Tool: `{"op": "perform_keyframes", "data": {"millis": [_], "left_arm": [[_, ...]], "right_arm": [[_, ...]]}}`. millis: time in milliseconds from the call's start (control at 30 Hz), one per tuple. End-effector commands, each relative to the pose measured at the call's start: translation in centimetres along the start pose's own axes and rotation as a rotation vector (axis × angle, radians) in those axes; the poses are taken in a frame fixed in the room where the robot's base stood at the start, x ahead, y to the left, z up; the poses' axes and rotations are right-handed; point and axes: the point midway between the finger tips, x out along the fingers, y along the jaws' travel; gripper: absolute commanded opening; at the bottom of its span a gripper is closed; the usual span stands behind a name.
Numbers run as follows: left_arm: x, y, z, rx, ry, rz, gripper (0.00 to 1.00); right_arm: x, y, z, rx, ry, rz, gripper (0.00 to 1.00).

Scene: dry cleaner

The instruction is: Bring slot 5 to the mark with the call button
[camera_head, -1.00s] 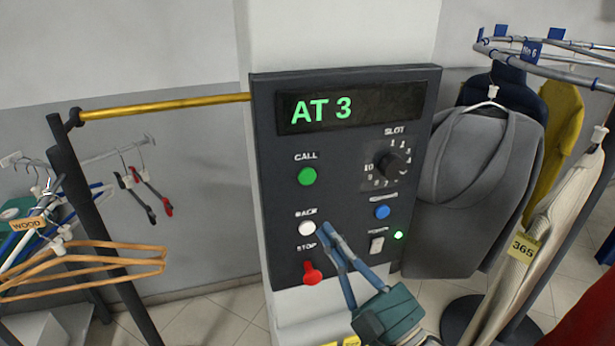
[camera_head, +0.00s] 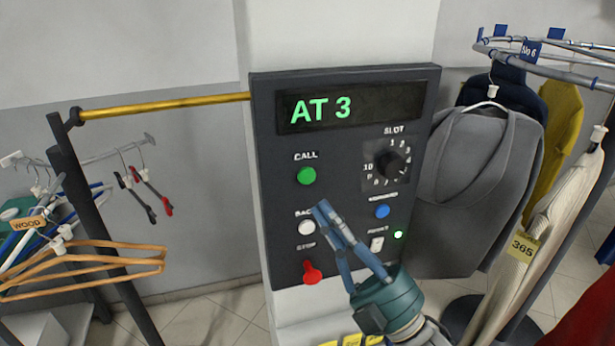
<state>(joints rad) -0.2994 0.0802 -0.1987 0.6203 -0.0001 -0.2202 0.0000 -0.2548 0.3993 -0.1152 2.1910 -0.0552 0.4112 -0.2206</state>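The dark control panel (camera_head: 345,240) is on the pale column, and its display (camera_head: 350,107) reads "AT 3" in green. The green CALL button (camera_head: 306,176) is at the upper left, with the white BACK button (camera_head: 307,228) and the red STOP (camera_head: 312,272) below it. The slot dial (camera_head: 390,165) is at the upper right, its setting too small to read. My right gripper (camera_head: 333,228) is in front of the lower panel, its blue fingers close together and empty, tips near the BACK button and below CALL. Contact cannot be told. My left gripper is out of view.
A round rail (camera_head: 550,68) with a tag "No 6" carries a grey coat (camera_head: 475,185) and other garments at the right. A blue button (camera_head: 382,211) sits below the dial.

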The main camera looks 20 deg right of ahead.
Motion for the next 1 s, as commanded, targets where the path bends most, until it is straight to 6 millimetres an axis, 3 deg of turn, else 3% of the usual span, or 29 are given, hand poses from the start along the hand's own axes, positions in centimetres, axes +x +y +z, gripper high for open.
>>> {"op": "perform_keyframes", "data": {"millis": [433,1000], "left_arm": [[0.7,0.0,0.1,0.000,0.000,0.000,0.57],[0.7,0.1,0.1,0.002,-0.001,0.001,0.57]], "right_arm": [[4.0,0.0,4.1,-0.001,0.000,0.000,0.00],[4.6,0.0,4.7,0.000,-0.001,0.000,0.00]]}}
